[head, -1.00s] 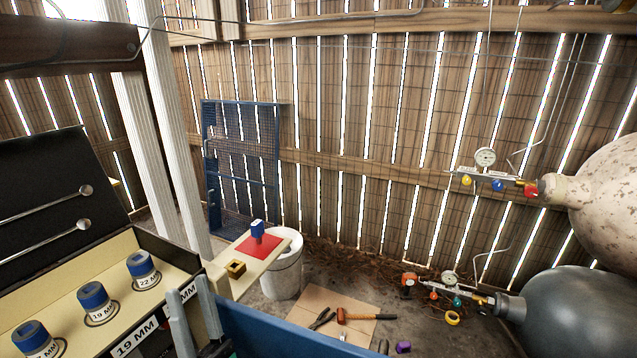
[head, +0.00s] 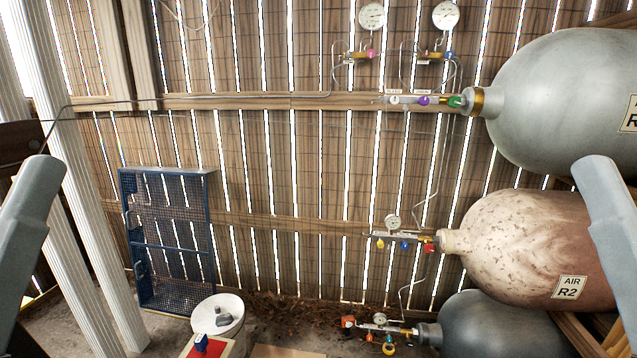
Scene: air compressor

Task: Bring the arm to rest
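Two grey links of my own arms show in the head view, one at the left edge and one at the right edge. Neither gripper's fingers are in the picture, so I cannot see whether they hold anything. The air compressor setup fills the right side: a pale grey tank (head: 560,95), a mottled tank labelled AIR R2 (head: 525,235) and a dark tank (head: 490,325), stacked one above another. Valve manifolds with coloured knobs join them, at the top (head: 425,99), middle (head: 405,242) and bottom (head: 378,328).
A blue mesh cabinet (head: 170,240) stands against the slatted wooden wall (head: 290,150). In front is a white bucket (head: 232,308), with a small grey item at its top. A blue piece (head: 202,345) stands on a red pad. White posts (head: 75,180) rise at left.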

